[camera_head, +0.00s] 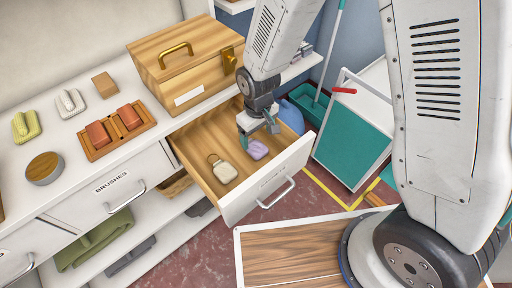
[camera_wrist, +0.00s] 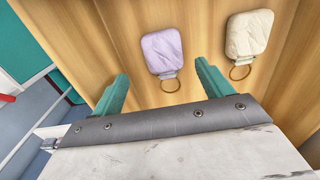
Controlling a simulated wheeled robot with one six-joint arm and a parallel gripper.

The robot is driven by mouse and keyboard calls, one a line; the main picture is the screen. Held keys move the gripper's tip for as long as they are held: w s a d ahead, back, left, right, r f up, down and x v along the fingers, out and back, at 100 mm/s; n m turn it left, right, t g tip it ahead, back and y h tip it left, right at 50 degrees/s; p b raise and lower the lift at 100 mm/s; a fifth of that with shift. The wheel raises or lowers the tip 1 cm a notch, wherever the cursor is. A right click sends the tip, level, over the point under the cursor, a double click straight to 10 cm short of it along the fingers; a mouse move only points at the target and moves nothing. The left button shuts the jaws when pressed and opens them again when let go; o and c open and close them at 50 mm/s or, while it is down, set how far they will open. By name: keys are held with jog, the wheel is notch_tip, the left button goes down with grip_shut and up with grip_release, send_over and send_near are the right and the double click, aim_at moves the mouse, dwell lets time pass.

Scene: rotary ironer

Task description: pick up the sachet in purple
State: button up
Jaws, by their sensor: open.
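The purple sachet (camera_head: 257,150) lies flat in the open wooden drawer (camera_head: 205,160), right of a cream sachet (camera_head: 224,171). In the wrist view the purple sachet (camera_wrist: 162,50) has a metal ring at its lower end, and the cream sachet (camera_wrist: 249,34) lies to its right. My gripper (camera_head: 258,135) is over the drawer with its teal fingers apart and nothing between them. In the wrist view the fingertips (camera_wrist: 161,84) sit on either side of the purple sachet's ring end. Whether they touch the drawer floor I cannot tell.
A wooden box with a gold handle (camera_head: 184,62) stands on the counter behind the drawer. The drawer's white front (camera_head: 270,184) rises near my gripper. On the counter are an orange tray with two red blocks (camera_head: 118,128) and several brushes. A teal-sided cart (camera_head: 348,145) stands to the right.

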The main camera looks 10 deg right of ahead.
aim_at(256, 146)
jog(key=f, duration=0.5)
jog(key=shift+s+a, duration=0.1)
jog(key=shift+a, duration=0.2)
jog(key=c, duration=1.1)
jog(key=shift+o, duration=0.2)
jog(key=shift+r, duration=0.1)
